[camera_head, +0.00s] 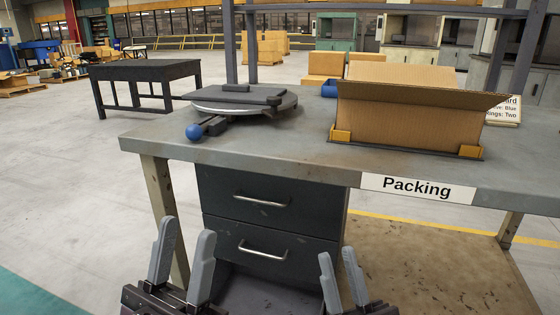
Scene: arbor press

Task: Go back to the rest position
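My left gripper (188,228) is low in the head view, left of centre, in front of the drawers. Its two grey fingers point up and stand apart with nothing between them. My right gripper (338,254) is at the bottom, right of centre. Its fingers also point up, with a narrower empty gap. Both are in front of the packing table (290,155) and appear lower than its top in the picture, touching nothing visible.
On the table stand a round dark device (245,103) with a blue ball knob (194,132) and an open cardboard box (410,118). A dark drawer unit (270,215) hangs below. A black table (145,75) stands further back left.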

